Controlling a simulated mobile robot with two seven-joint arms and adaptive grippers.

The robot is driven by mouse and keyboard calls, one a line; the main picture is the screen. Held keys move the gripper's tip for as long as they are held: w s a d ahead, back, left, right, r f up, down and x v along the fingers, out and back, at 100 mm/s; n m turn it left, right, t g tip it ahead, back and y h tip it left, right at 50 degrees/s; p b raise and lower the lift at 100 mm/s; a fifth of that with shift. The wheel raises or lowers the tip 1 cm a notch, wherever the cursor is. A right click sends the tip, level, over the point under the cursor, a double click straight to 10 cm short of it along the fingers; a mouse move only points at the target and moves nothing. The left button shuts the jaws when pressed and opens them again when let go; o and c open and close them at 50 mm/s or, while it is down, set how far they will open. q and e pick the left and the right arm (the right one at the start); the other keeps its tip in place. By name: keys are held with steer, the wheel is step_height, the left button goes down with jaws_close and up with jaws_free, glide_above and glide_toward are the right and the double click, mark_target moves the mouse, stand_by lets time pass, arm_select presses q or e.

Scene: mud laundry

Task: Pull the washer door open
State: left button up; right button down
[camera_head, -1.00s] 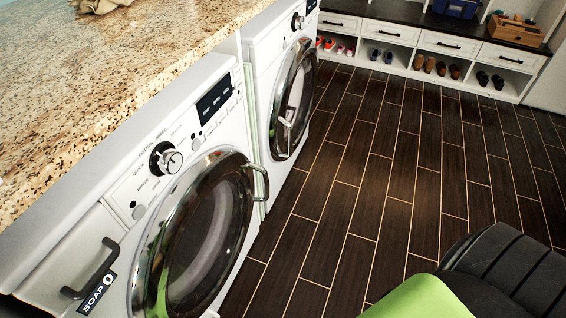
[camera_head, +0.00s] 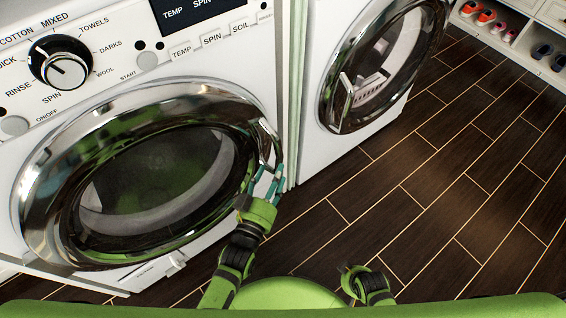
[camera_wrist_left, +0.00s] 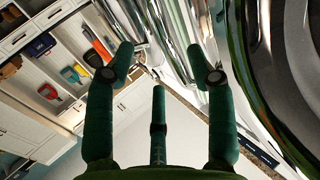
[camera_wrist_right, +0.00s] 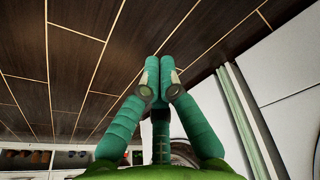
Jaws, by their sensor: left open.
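The near washer's round door (camera_head: 140,190) has a chrome rim and dark glass and looks shut against the white front. Its chrome handle (camera_head: 269,142) is on the right side of the rim. My left gripper (camera_head: 270,180) is at the lower end of this handle. In the left wrist view its teal fingers (camera_wrist_left: 168,62) are spread, with chrome of the door beyond and between them. I cannot tell whether they touch the handle. My right gripper (camera_head: 346,278) is low over the floor, away from the door. In the right wrist view its fingertips (camera_wrist_right: 160,75) are together, with nothing seen between them.
A second front-loading machine (camera_head: 385,60) stands to the right, its own handle facing out. Dark plank floor (camera_head: 440,200) lies clear in front and to the right. Shoe cubbies (camera_head: 510,30) are at the top right. A control knob (camera_head: 62,62) sits above the door.

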mark_target(280, 157)
arm_select(q)
steer(key=shift+r+b+x, duration=0.15)
steer(key=shift+b+x, duration=0.15)
steer(key=shift+x, duration=1.4)
steer(key=shift+r+b+x, duration=0.15)
steer(key=shift+b+x, duration=0.1)
steer(key=shift+x, duration=1.5)
jaws_close()
